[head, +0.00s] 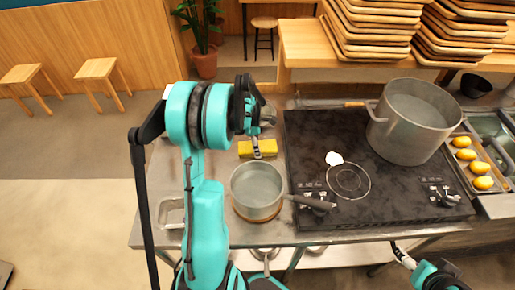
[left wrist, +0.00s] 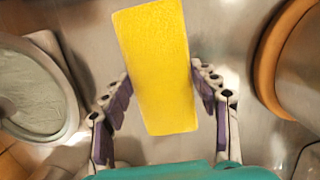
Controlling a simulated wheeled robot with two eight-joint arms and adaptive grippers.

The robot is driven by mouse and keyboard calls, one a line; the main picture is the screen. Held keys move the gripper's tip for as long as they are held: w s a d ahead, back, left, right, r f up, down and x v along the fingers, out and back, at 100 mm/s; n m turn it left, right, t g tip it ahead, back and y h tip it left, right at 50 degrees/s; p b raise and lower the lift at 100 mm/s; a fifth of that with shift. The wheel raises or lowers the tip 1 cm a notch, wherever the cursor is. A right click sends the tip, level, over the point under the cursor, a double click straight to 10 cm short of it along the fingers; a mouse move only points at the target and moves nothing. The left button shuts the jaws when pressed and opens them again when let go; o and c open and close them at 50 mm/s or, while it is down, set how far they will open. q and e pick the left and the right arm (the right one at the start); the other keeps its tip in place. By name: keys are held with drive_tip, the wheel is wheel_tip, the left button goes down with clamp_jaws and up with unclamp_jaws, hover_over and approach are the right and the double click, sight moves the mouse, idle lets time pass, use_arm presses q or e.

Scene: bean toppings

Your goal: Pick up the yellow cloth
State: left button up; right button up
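The yellow cloth (head: 258,148) is a flat rectangular block on the steel counter, behind the saucepan in the head view. In the left wrist view the yellow cloth (left wrist: 155,68) fills the upper middle. My left gripper (head: 257,150) is over it; in the left wrist view its two fingers (left wrist: 160,92) are spread on either side of the cloth's near half, with small gaps visible. My right gripper (head: 402,254) is low at the front right of the counter, empty; its finger opening is unclear.
A grey saucepan (head: 257,188) stands on a wooden coaster just in front of the cloth. A black cooktop (head: 300,140) with a large pot (head: 412,122) is to the right. A metal tray (head: 170,212) lies at the left front. Stacked wooden trays (head: 370,30) are behind.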

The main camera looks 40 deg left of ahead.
use_arm(q)
wheel_tip(320, 180, up, 10)
drive_tip(key=p, duration=0.3)
drive_tip(key=o, duration=0.5)
drive_tip(key=c, duration=0.5)
